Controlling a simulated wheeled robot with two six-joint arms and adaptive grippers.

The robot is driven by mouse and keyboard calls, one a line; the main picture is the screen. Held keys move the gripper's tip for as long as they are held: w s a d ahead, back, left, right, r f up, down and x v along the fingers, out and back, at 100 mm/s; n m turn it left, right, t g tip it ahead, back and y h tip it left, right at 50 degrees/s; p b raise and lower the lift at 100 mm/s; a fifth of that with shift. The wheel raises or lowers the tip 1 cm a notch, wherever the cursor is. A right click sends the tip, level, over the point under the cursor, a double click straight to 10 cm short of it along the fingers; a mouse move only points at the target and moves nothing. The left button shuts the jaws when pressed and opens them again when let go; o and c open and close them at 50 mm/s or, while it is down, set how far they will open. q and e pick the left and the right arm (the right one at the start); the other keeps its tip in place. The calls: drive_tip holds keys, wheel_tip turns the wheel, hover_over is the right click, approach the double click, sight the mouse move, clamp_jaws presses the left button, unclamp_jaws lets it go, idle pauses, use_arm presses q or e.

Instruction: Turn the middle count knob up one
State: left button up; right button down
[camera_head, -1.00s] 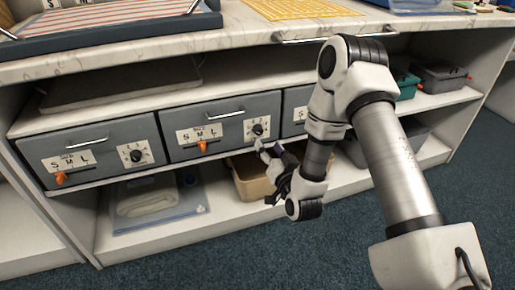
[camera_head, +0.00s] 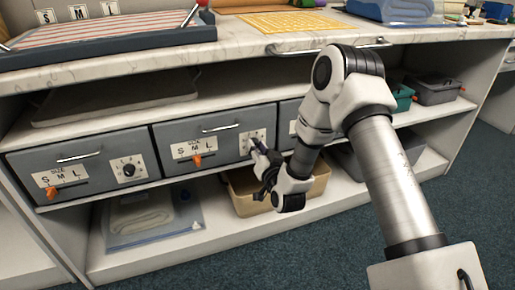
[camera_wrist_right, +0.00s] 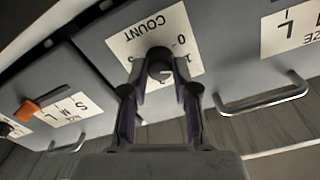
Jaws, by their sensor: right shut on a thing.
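The middle drawer (camera_head: 222,146) is grey, with a white count label (camera_head: 257,134) to the right of its size label. The middle count knob (camera_wrist_right: 159,62) is dark and round, and shows in the right wrist view on the upside-down count label (camera_wrist_right: 172,28). My right gripper (camera_head: 254,146) is at this knob, and in the head view it hides the knob. In the right wrist view the two fingertips (camera_wrist_right: 160,78) are closed on the knob from both sides. Some label digits are hidden by the knob and fingers. My left gripper is not in view.
The left drawer (camera_head: 95,155) has its own count knob (camera_head: 129,170) and orange slider. The middle drawer's orange slider (camera_head: 197,160) and handle (camera_head: 221,127) are left of my gripper. A tan bin (camera_head: 245,203) stands on the shelf below. The marble counter (camera_head: 240,53) overhangs above.

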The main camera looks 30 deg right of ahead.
drive_tip(key=shift+m, duration=0.5)
drive_tip(key=shift+f+m+b, duration=0.1)
drive_tip(key=shift+m+b, duration=0.4)
drive_tip(key=shift+m, duration=3.4)
drive_tip(key=c, duration=0.9)
unclamp_jaws()
drive_tip(key=shift+s, duration=0.1)
drive_tip(key=v, duration=1.2)
